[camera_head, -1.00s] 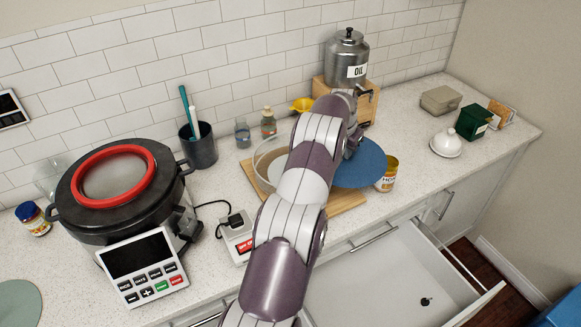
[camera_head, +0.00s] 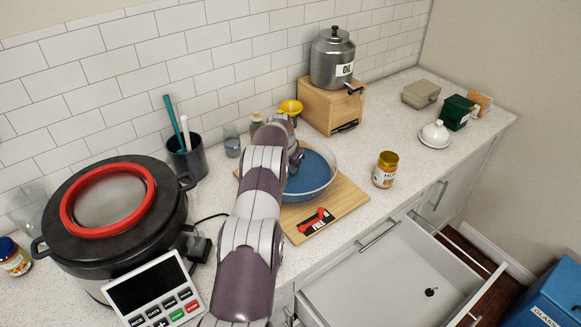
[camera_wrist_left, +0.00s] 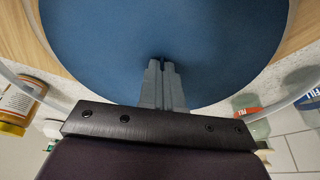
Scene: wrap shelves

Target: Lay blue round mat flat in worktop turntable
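The blue round mat (camera_head: 308,178) lies inside the clear, round-walled turntable (camera_head: 335,181) on the worktop. It looks about level; whether all of it touches the turntable floor I cannot tell. My left gripper (camera_head: 297,158) reaches in over the back left of the turntable, partly hidden by its own arm. In the left wrist view, its fingers (camera_wrist_left: 161,64) are close together at the mat's edge, over the blue mat (camera_wrist_left: 215,45), and appear shut on it. The clear rim (camera_wrist_left: 300,82) curves past both sides. My right gripper is not in view.
A wooden board (camera_head: 346,200) lies under the turntable. A honey jar (camera_head: 385,170) stands to its right, and an oil dispenser (camera_head: 333,60) on a wooden stand behind. A large cooker (camera_head: 115,210) is at left. An open drawer (camera_head: 390,275) juts out in front.

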